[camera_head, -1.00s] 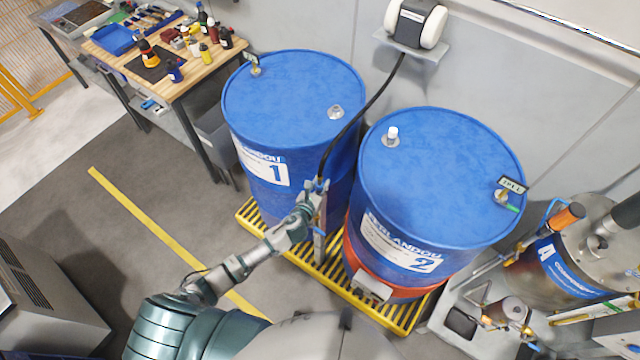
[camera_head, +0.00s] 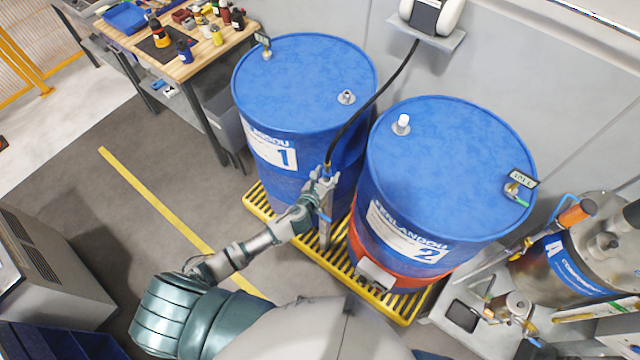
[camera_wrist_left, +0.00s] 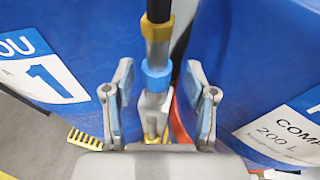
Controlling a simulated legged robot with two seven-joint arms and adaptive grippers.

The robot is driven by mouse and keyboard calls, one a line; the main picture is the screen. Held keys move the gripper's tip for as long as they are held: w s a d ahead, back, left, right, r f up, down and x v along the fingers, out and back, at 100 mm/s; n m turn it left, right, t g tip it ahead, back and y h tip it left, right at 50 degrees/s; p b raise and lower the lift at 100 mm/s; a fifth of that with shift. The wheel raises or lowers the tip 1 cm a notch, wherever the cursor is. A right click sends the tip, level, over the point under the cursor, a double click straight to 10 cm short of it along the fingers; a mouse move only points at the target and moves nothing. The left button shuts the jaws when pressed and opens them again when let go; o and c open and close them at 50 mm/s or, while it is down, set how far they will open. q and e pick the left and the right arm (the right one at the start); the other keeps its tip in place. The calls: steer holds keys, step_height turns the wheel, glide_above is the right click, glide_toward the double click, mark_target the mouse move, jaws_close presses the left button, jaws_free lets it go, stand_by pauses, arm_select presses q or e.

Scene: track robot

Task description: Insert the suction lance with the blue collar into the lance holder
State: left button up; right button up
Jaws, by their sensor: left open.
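The suction lance hangs from a black hose (camera_head: 350,122) between the two blue drums. In the left wrist view the lance (camera_wrist_left: 158,50) has a yellow ring and a blue collar (camera_wrist_left: 156,77). Directly below the collar is a grey holder part (camera_wrist_left: 152,104); I cannot tell how deep the lance sits in it. In the head view the lance holder (camera_head: 325,232) is a grey upright in front of the drums. My left gripper (camera_head: 322,181) is open, and its fingers (camera_wrist_left: 158,106) stand on either side of the holder part, apart from it. My right gripper is not in view.
Drum 1 (camera_head: 300,80) and drum 2 (camera_head: 450,165) stand close behind on a yellow grated pallet (camera_head: 262,212). A pump box (camera_head: 432,15) is on the wall. A steel vessel (camera_head: 590,255) stands at right, a workbench (camera_head: 185,65) at back left.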

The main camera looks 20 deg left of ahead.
arm_select(q)
steer(key=v, duration=1)
steer(key=shift+s+f, duration=0.1)
steer(key=s+a+f+n+g+y+b, duration=0.1)
steer(key=s+a+f+n+g, duration=0.2)
steer(key=f, duration=0.6)
steer(key=s+a+f+n+g+b, duration=0.1)
steer(key=a+f+n, duration=0.1)
steer(key=f+n, duration=0.6)
steer(key=s+a+f+n+g+y+b, duration=0.1)
steer(key=s+a+f+n+g, duration=0.15)
steer(key=f, duration=0.85)
steer(key=s+a+f+n+g+b, duration=0.2)
steer(key=s+a+f+n+g, duration=0.1)
steer(key=s+f+n, duration=0.95)
steer(key=s+d+f+n+g+b, duration=0.1)
steer(key=s+f+n+g, duration=0.1)
steer(key=s+f+n, duration=0.2)
steer(key=s+d+f+n+g+b, duration=0.1)
steer(key=s+f+n, duration=0.4)
steer(key=s, duration=1.4)
step_height(320, 180, down, 5)
steer(key=shift+d+r+g, duration=0.1)
steer(key=shift+d+g, duration=0.45)
steer(key=shift+d, duration=0.1)
